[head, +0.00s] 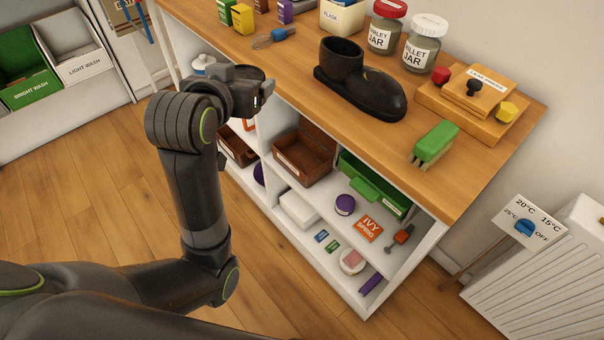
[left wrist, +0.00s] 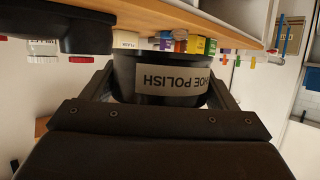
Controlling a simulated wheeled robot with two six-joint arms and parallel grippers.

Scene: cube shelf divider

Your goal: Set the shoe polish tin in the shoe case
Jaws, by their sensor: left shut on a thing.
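My left gripper (head: 258,90) is shut on the black shoe polish tin (left wrist: 170,78), whose pale label reads upside down in the left wrist view. The tin's dark round top (head: 249,72) shows in the head view, beside the front edge of the wooden counter. The tin is held in the air in front of the shelf unit. No label reading "shoe case" can be made out. A brown open box (head: 304,155) with an unreadable label sits in the shelf, and another brown box (head: 237,150) stands left of it, partly behind my arm. My right gripper is not in view.
A black boot (head: 362,85), a green brush (head: 434,143) and jars (head: 425,45) stand on the counter (head: 470,180). A white divider parts the shelf. A green box (head: 375,185) and a purple tin (head: 345,204) are right of the brown box. Open floor lies in front.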

